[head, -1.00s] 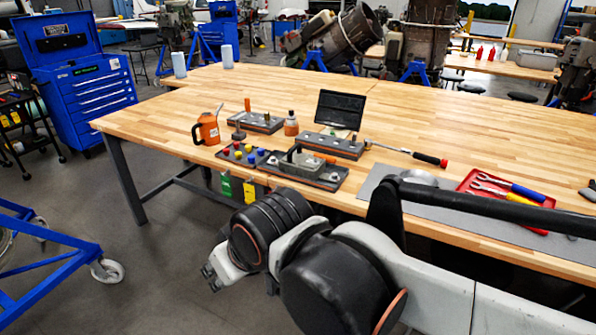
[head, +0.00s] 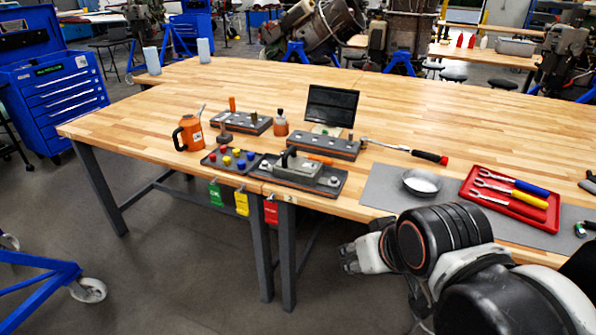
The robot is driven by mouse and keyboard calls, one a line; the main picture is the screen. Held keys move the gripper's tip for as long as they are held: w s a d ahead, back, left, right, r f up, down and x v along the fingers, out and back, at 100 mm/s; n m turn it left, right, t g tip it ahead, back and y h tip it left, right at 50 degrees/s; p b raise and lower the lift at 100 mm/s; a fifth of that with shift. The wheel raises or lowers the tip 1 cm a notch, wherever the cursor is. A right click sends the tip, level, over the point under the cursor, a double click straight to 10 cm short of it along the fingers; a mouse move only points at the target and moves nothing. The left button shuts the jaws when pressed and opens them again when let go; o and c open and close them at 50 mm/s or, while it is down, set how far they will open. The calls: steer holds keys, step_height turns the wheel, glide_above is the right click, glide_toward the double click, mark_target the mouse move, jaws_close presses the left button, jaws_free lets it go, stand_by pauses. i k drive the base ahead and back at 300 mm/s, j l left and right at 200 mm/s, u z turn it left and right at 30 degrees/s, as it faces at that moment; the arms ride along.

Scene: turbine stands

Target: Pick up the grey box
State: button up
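A grey box (head: 301,169) with a dark handle on top sits on a dark base plate (head: 334,190) near the front edge of the workbench. It looks like the grey box of the task. My gripper (head: 349,260) is at the lower middle, in front of the bench edge and nearer to me than the box. It is apart from the box. The fingers are small and partly hidden by my wrist, so their opening is unclear.
On the wooden bench (head: 440,110) stand a tray of coloured knobs (head: 230,160), an orange oil can (head: 188,134), a screen (head: 332,106), a silver bowl (head: 421,184) and a red tool tray (head: 508,198). Coloured tags hang at the front edge.

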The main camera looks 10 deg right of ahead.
mark_target(289, 169)
steer(key=i+j+u, duration=0.15)
steer(key=i, duration=0.4)
steer(key=i+j+u, duration=0.2)
steer(key=i, duration=0.35)
